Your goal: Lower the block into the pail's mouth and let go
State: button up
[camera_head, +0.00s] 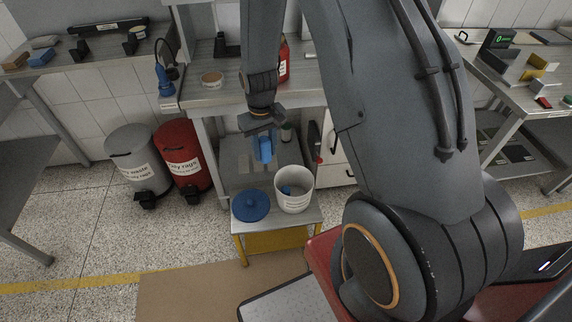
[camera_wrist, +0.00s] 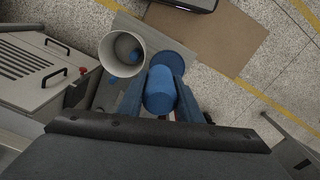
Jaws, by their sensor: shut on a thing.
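My gripper (camera_head: 263,146) is shut on a blue block (camera_head: 265,152) and points down. In the wrist view the block (camera_wrist: 160,92) sits between the two blue fingers (camera_wrist: 160,84). The white pail (camera_head: 294,205) stands upright on a small cart, with its mouth open upward. In the head view the block is above and left of the pail's mouth; in the wrist view the pail (camera_wrist: 105,45) lies up and left of the block. The block appears outside the mouth. Something blue (camera_head: 286,189) lies inside the pail.
A round blue lid (camera_head: 251,205) lies beside the pail on the yellow-legged cart (camera_head: 276,242). A red bin (camera_head: 182,155) and a grey bin (camera_head: 137,160) stand left. A workbench (camera_head: 225,93) is behind the gripper, with a red bottle (camera_head: 284,62) on it.

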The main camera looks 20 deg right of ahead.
jog(key=w+d+f+n+b, duration=0.1)
jog(key=d+f+n+b, duration=0.5)
jog(key=d+f+n, duration=1.1)
jog(key=a+f+n+b, duration=0.3)
jog(key=f+b, duration=0.4)
jog(key=f, duration=0.1)
jog(key=shift+f, duration=0.15)
dwell(0.4)
jog(key=o, duration=1.2)
jog(key=shift+a, duration=0.1)
jog(key=shift+r+b, duration=0.5)
jog(key=shift+r, duration=3.4)
